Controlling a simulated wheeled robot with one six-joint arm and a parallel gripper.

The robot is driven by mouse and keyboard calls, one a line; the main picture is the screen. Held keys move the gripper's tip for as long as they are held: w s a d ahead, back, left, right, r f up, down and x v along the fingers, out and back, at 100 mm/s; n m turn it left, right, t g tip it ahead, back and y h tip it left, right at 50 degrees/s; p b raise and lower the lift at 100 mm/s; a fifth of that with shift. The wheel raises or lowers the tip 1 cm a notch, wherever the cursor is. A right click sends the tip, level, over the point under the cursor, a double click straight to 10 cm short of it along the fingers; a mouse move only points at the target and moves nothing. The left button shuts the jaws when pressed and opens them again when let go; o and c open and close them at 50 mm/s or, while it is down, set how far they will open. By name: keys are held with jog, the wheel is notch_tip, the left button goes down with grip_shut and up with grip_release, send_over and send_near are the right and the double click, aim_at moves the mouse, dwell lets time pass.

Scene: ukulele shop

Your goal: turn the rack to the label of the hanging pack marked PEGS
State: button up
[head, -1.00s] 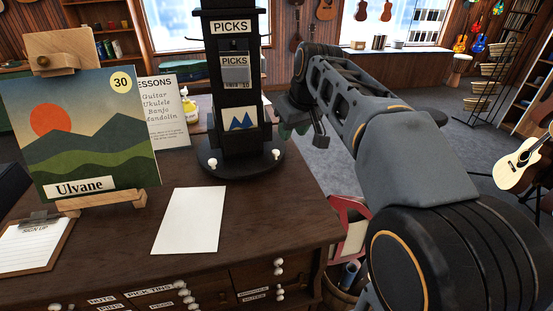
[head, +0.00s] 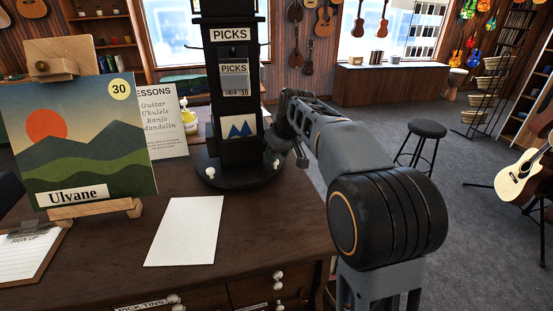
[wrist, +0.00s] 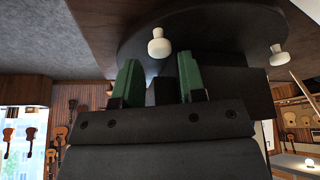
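The black rack (head: 216,110) stands on a round base (head: 232,178) with white knobs on the dark counter. Its facing side has a PICKS header label (head: 227,35), a hanging pack marked PICKS (head: 235,80) and a blue mountain picture (head: 238,127). No PEGS label is visible. My gripper is at the rack's right side, largely hidden in the head view. In the wrist view its green fingers (wrist: 158,62) are apart, near the round base (wrist: 205,30). One white knob (wrist: 158,45) appears between the fingertips; contact cannot be told. Another knob (wrist: 277,55) is farther right.
A painting marked Ulvane (head: 78,140) on an easel, a lessons sign (head: 163,122), a clipboard (head: 30,255) and a white sheet (head: 184,231) are on the counter left of and before the rack. A stool (head: 427,132) and guitar (head: 520,170) stand right, with open floor around.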

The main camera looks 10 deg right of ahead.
jog(key=shift+x, duration=1.4)
grip_shut()
